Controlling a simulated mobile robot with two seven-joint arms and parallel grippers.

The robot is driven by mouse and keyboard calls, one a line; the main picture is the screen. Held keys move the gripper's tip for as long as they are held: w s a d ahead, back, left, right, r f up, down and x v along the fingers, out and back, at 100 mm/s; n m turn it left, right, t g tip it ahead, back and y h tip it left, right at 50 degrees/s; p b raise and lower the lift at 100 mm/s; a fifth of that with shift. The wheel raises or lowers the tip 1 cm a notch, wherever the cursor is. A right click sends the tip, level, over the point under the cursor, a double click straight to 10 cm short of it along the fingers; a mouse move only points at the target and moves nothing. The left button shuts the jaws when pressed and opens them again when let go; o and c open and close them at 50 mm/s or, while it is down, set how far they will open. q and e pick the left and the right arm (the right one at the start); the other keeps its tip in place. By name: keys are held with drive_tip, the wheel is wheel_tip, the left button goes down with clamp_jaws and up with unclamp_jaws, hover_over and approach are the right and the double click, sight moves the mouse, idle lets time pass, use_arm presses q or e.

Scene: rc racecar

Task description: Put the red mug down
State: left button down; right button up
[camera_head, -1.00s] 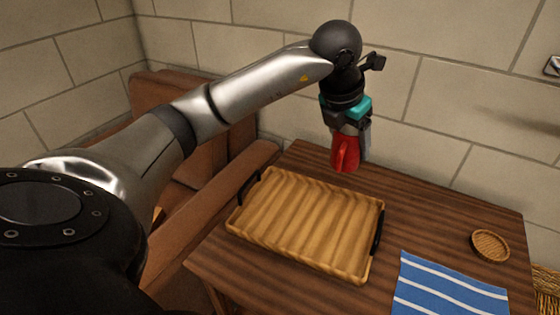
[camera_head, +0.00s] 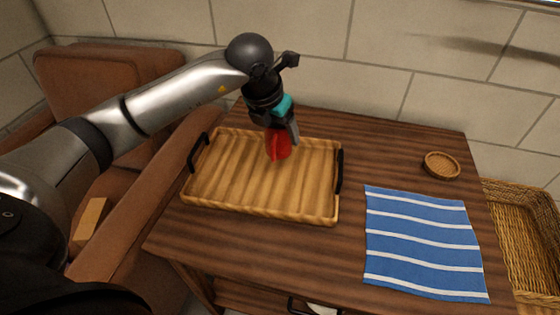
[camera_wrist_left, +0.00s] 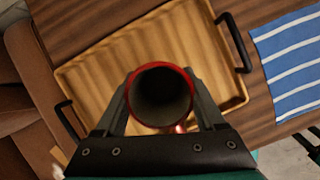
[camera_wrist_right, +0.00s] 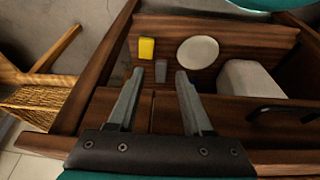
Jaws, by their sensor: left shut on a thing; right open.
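The red mug (camera_head: 278,146) is held by my left gripper (camera_head: 282,132), which points down over the back part of the wooden tray (camera_head: 215,206). In the left wrist view the mug (camera_wrist_left: 162,69) shows its open round mouth between the two fingers (camera_wrist_left: 160,100), with the tray (camera_wrist_left: 85,75) behind it. I cannot tell whether the mug's bottom touches the tray. The tray has a dark handle at each short side and is otherwise empty. My right gripper (camera_wrist_right: 155,95) is open and empty, in front of an open drawer (camera_wrist_right: 215,25); it does not show in the head view.
A blue striped cloth (camera_head: 420,240) lies right of the tray on the wooden table (camera_head: 385,150). A small round wicker coaster (camera_head: 441,165) lies behind it. A wicker basket (camera_head: 525,230) stands at the right. The drawer holds a white plate (camera_wrist_right: 198,51), a yellow block (camera_wrist_right: 147,48) and a white item (camera_wrist_right: 250,80).

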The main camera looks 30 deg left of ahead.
sight(280, 147)
use_arm(q)
drive_tip(key=shift+f+b, duration=0.75)
drive_tip(key=shift+f, duration=1.65)
wheel_tip(280, 147, down, 2)
drive_tip(key=shift+f+b, duration=0.25)
drive_tip(key=shift+b, duration=0.3)
drive_tip(key=shift+f, duration=0.35)
drive_tip(key=shift+r, duration=0.1)
use_arm(e)
drive_tip(key=r, duration=0.1)
drive_tip(key=a+r+t, duration=0.1)
drive_tip(key=r, duration=0.1)
drive_tip(key=w+r+t, duration=0.1)
drive_tip(key=r, duration=0.1)
drive_tip(key=shift+w+a+y, duration=0.1)
drive_tip(key=shift+a+y, duration=0.05)
drive_tip(key=shift+y, duration=0.15)
drive_tip(key=shift+f, duration=0.1)
use_arm(q)
unclamp_jaws()
use_arm(e)
drive_tip(key=shift+w+a, duration=0.25)
